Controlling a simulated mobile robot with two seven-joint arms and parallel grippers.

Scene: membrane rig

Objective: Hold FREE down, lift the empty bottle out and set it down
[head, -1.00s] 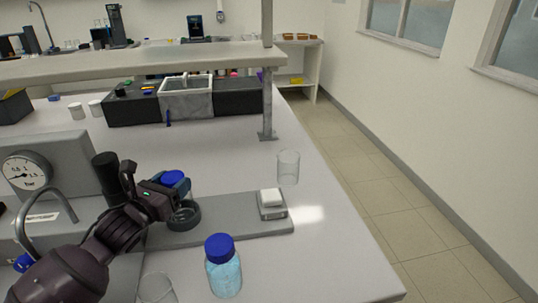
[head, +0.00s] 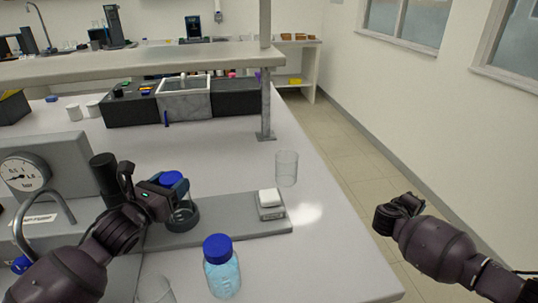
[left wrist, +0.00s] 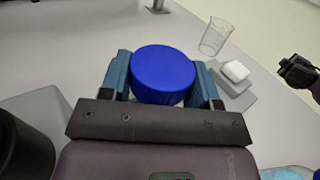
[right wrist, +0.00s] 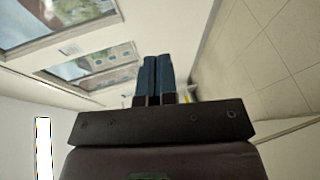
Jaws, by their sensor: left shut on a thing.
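The empty bottle, clear with a blue cap (head: 171,178), stands upright at the dark ring (head: 183,221) on the grey base plate (head: 232,226). My left gripper (left wrist: 164,82) is shut on the cap, one finger on each side. The gripper hides much of the bottle, and I cannot tell whether its bottom rests in the ring. A white square key (head: 268,195) sits on a small grey block at the plate's right end; I can read no FREE label on it. My right gripper (right wrist: 158,80) is shut and empty, out over the floor right of the bench.
A bottle of light blue liquid (head: 221,272) stands in front of the plate. A clear beaker (head: 286,168) stands behind the key, another (head: 155,289) at the front. A gauge box (head: 60,165) is at left. A shelf post (head: 265,100) rises behind. Bench right of the plate is clear.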

